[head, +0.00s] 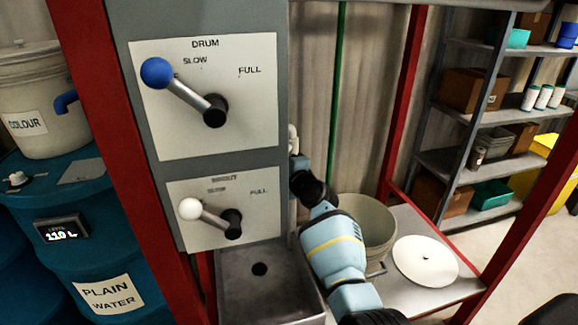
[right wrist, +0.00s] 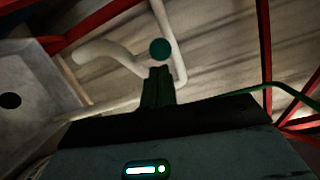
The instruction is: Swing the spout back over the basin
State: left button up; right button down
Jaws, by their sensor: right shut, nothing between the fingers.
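The spout (right wrist: 105,52) is a cream curved pipe in the right wrist view. Its free end points left, near the edge of the grey basin (right wrist: 40,70). A teal round knob (right wrist: 160,48) shows in front of the pipe, just beyond my right fingertips. My right gripper (right wrist: 158,72) is shut and empty; I cannot tell whether it touches the knob. In the head view my right arm reaches up beside the basin (head: 290,285), and a small piece of white pipe (head: 293,137) shows at the panel's edge. The panel hides most of the spout there. My left gripper is out of view.
The grey panel (head: 205,95) carries a blue-knobbed lever (head: 185,88) and a white-knobbed lever (head: 210,215). A bucket (head: 375,225) and white lid (head: 425,260) stand right of my arm. Red posts (head: 405,95) frame the station. Blue drums (head: 75,235) stand left.

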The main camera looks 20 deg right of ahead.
jog(key=shift+s+d, duration=0.3)
jog(key=shift+s, duration=0.4)
jog(key=shift+s+d, duration=0.3)
jog(key=shift+s, duration=0.35)
jog(key=shift+f, duration=0.15)
jog(key=s+d+f+n+g+h, duration=0.15)
jog(key=s+f+n+g, duration=0.25)
jog(key=s+f+n, duration=1.3)
jog(key=s+a+f+n+g, duration=0.1)
jog(key=s+f, duration=0.4)
jog(key=s, duration=0.7)
jog(key=s+a+f+n+g, duration=0.1)
jog(key=s+f, duration=0.3)
jog(key=s, duration=0.8)
jog(key=s+a+f+n+g, duration=0.1)
jog(key=s+f, duration=0.4)
jog(key=s, duration=0.7)
jog(key=shift+s+a+f+g+y, duration=0.35)
jog(key=shift+a+g, duration=0.35)
jog(key=shift+a, duration=0.5)
